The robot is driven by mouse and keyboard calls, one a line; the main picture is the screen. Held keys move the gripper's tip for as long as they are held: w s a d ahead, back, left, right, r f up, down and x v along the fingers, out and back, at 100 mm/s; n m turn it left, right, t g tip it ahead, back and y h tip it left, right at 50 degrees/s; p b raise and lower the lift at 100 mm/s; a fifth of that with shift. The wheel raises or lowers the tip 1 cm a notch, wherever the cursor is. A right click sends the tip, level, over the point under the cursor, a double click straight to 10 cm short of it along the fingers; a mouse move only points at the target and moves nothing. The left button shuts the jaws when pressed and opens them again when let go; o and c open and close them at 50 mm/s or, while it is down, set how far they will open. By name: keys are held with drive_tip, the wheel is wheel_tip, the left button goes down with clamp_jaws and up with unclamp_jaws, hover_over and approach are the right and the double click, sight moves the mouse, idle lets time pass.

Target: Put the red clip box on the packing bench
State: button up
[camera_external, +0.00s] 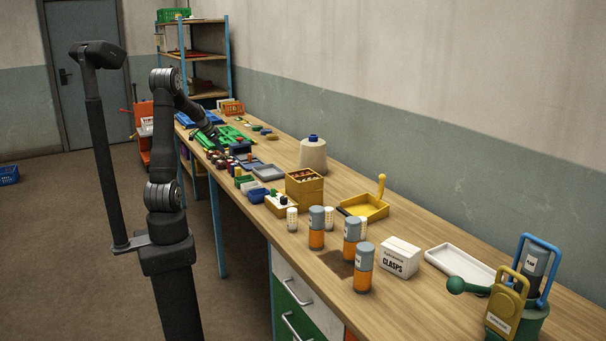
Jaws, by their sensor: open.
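My arm reaches over the far part of the long wooden bench (395,290), and my gripper (219,147) is low among small items there. It is small and dark in this view; its jaws are open, and I see nothing held between them. I cannot pick out the red clip box for certain; several small reddish and dark pieces crowd the bench around my gripper. I cannot tell from the picture whether this bench is the packing bench.
A green tray (234,133), a grey tray (268,172) and a yellow box (304,188) lie along the bench. Shelves (196,55) stand behind.

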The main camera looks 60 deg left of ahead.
sight(228, 161)
drive_tip(key=shift+v, duration=1.55)
drive_tip(key=x, duration=1.2)
drive_tip(key=shift+d+f, duration=0.1)
drive_tip(key=shift+f, duration=0.25)
wheel_tip(228, 161, up, 3)
drive_tip(key=shift+r, duration=0.65)
